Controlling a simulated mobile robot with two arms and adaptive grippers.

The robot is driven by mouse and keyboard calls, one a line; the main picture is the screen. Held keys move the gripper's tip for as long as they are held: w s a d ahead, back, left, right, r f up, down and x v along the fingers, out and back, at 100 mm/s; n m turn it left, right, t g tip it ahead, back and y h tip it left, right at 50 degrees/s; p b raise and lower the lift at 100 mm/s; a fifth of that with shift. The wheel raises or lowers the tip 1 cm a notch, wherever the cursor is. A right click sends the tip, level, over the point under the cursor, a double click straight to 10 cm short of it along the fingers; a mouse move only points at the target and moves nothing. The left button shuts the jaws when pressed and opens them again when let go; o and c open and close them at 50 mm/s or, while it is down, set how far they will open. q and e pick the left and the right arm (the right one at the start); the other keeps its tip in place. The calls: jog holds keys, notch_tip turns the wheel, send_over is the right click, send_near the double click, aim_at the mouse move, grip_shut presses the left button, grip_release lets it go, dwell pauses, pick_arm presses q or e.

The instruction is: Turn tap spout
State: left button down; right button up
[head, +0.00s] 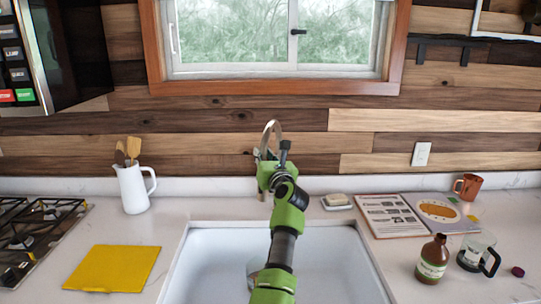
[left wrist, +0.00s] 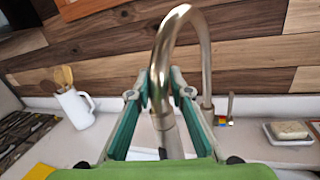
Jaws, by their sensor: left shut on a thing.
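The tap spout (head: 272,127) is a curved metal gooseneck behind the sink (head: 215,255). Its arch also shows large in the left wrist view (left wrist: 205,45). My left gripper (head: 268,165) reaches up over the sink from the bottom of the head view and hides much of the tap's lower part. In the left wrist view, the fingers of my left gripper (left wrist: 161,90) are on both sides of the spout's near, hanging end, shut on it. My right gripper is in neither view.
A white jug (head: 132,188) with wooden utensils and a yellow board (head: 112,267) are left of the sink. A soap dish (head: 337,205), open book (head: 393,216), brown bottle (head: 433,260), glass pot (head: 474,255) and copper mug (head: 468,186) are to the right.

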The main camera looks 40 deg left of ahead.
pick_arm(q)
jog(key=shift+s+a+r, duration=0.1)
jog(key=shift+s+a, duration=0.1)
jog(key=shift+a, duration=0.3)
jog(key=shift+s+a+r, duration=0.1)
jog(key=shift+s+a, duration=0.1)
jog(key=shift+a, duration=0.5)
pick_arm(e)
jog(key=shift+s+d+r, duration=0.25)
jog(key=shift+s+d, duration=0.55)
pick_arm(q)
jog(key=c, duration=1.9)
grip_release()
jog(key=v, duration=0.7)
jog(key=shift+f, duration=0.25)
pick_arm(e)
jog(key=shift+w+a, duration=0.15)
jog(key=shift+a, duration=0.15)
